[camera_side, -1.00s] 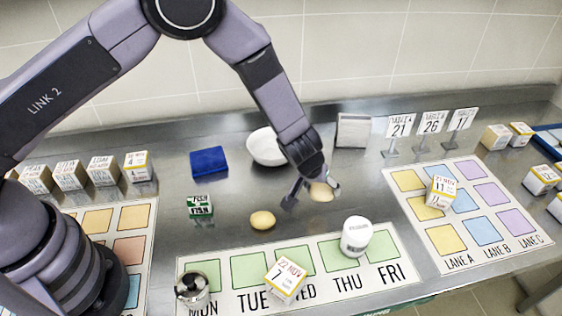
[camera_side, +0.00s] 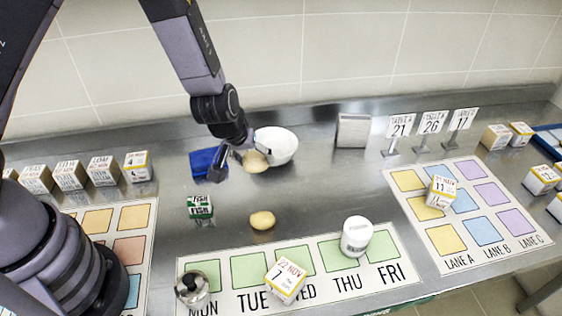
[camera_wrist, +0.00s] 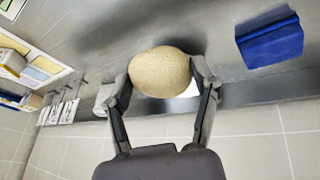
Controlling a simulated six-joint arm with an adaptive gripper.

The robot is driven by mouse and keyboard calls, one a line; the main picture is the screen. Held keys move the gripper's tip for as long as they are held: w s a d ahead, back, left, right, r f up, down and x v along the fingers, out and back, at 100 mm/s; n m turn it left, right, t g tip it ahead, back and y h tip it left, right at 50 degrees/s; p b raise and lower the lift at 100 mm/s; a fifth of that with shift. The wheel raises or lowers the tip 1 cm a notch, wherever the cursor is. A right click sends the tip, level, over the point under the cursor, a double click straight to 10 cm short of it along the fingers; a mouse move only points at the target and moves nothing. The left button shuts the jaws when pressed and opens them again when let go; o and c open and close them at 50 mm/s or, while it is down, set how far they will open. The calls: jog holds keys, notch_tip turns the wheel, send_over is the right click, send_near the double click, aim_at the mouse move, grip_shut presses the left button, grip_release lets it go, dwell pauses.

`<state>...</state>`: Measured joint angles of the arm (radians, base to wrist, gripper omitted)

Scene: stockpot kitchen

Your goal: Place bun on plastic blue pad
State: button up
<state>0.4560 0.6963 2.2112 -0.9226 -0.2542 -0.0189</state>
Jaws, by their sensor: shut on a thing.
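My gripper (camera_side: 245,158) is shut on a tan bun (camera_side: 256,162), held above the counter in front of the white bowl. In the wrist view the bun (camera_wrist: 160,72) sits between the two fingers of my gripper (camera_wrist: 162,85). The blue pad (camera_side: 203,163) lies on the steel counter just left of my gripper in the side view, its right part partly covered by the gripper. The pad also shows in the wrist view (camera_wrist: 270,42), to the right of the bun and apart from it. A second bun (camera_side: 262,220) rests on the counter nearer the front.
A white bowl (camera_side: 281,147) stands close by my gripper on the right. A green fish box (camera_side: 200,207) stands in front of the pad. A white jar (camera_side: 356,236), a weekday mat (camera_side: 330,285) and table signs (camera_side: 432,124) are farther off.

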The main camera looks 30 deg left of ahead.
aim_at(207, 154)
jog(key=w+a+n+y, duration=0.3)
jog(key=a+n, duration=0.4)
jog(key=a, duration=1.2)
jog(key=shift+g, duration=0.5)
notch_tip(207, 154, down, 8)
jog(key=shift+a+f, duration=0.1)
jog(key=shift+a, duration=0.05)
jog(key=shift+f, duration=0.25)
jog(key=shift+f, duration=0.15)
jog(key=o, duration=1.1)
